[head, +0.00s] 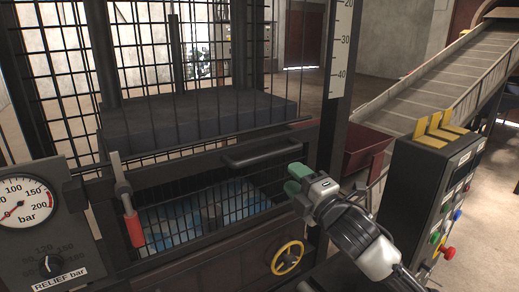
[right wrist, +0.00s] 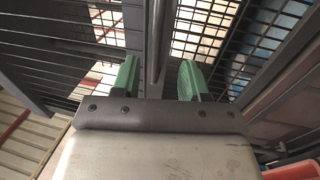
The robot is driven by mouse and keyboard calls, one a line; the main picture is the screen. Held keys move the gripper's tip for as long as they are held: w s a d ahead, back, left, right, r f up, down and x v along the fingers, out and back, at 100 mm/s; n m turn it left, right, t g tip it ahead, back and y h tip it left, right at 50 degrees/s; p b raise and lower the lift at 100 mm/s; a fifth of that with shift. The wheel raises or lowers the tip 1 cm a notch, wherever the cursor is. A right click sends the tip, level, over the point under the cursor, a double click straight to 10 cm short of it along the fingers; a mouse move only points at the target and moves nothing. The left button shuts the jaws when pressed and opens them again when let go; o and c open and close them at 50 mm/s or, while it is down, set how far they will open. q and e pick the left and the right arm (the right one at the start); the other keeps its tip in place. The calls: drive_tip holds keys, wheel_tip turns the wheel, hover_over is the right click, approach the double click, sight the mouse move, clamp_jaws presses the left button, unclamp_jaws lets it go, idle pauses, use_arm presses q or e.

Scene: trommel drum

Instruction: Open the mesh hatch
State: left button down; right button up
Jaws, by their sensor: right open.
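The mesh hatch (head: 205,207) is a dark barred panel at the front of the caged machine, with blue material showing behind its bars. A dark bar handle (head: 262,155) stands out along its upper edge at the right. My right gripper (head: 296,180) has green fingertips and is just below and right of the handle, in front of the frame. In the right wrist view my right gripper (right wrist: 158,82) is open, and a dark bar (right wrist: 157,45) shows between and beyond its fingers. I cannot tell whether they touch it. My left gripper is not in view.
A gauge panel (head: 40,215) and a red-gripped lever (head: 130,215) stand at the left. A yellow handwheel (head: 287,257) is below the hatch. A control box (head: 425,195) with coloured buttons stands close on the right, with a conveyor (head: 440,85) behind it.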

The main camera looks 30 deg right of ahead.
sight(270, 155)
drive_tip(key=w+p, duration=0.1)
drive_tip(key=w+r, duration=0.1)
drive_tip(key=w, duration=0.1)
drive_tip(key=w+r+p, duration=0.1)
drive_tip(key=shift+w+a+p, duration=0.15)
drive_tip(key=shift+a+p, duration=0.15)
drive_tip(key=shift+p, duration=0.05)
drive_tip(key=p+x, duration=0.1)
drive_tip(key=x, duration=0.2)
drive_tip(key=shift+w+f, duration=0.15)
drive_tip(key=shift+f, duration=0.05)
drive_tip(key=shift+p+x, duration=0.35)
drive_tip(key=shift+x, duration=0.6)
drive_tip(key=shift+f, duration=0.15)
drive_tip(key=shift+c, duration=0.8)
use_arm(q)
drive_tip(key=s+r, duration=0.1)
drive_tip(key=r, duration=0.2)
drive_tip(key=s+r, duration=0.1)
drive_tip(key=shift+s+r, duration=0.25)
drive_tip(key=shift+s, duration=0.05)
use_arm(e)
clamp_jaws()
